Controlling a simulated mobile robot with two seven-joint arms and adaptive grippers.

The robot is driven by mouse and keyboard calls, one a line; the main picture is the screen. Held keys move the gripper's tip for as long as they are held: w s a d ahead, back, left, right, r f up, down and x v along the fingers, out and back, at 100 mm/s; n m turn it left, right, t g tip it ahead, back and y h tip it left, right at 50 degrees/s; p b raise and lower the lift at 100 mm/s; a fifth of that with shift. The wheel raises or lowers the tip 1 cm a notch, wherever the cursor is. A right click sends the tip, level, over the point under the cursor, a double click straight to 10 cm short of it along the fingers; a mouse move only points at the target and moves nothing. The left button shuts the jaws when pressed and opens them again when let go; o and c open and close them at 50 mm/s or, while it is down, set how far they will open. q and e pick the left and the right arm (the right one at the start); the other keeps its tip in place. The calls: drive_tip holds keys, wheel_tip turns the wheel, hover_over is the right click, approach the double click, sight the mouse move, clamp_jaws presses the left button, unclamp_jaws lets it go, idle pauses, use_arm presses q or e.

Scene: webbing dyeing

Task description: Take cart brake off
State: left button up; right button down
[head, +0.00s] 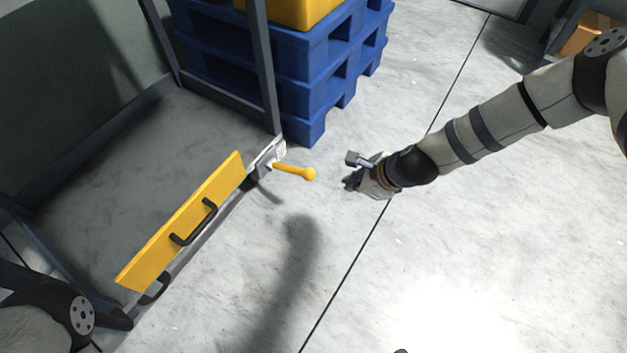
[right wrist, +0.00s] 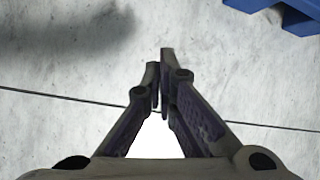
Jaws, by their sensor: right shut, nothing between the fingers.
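The cart (head: 266,85) stands at the left in the head view, a grey frame with a low deck. Its brake lever (head: 292,171) is yellow with a round knob and sticks out to the right from a light metal bracket (head: 270,153) at the cart's corner. My right gripper (head: 348,184) is to the right of the knob, apart from it, over the floor. In the right wrist view its fingers (right wrist: 160,85) are shut together with nothing between them. The lever does not show in that view. My left gripper is out of view.
A yellow panel (head: 165,232) with a black handle (head: 195,224) is on the cart's near side. Stacked blue pallets (head: 303,85) stand behind the cart, with a yellow box (head: 310,10) on top. The grey floor (head: 480,230) to the right is clear.

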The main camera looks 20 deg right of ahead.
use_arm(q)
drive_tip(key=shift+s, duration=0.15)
use_arm(e)
drive_tip(key=shift+r, duration=0.15)
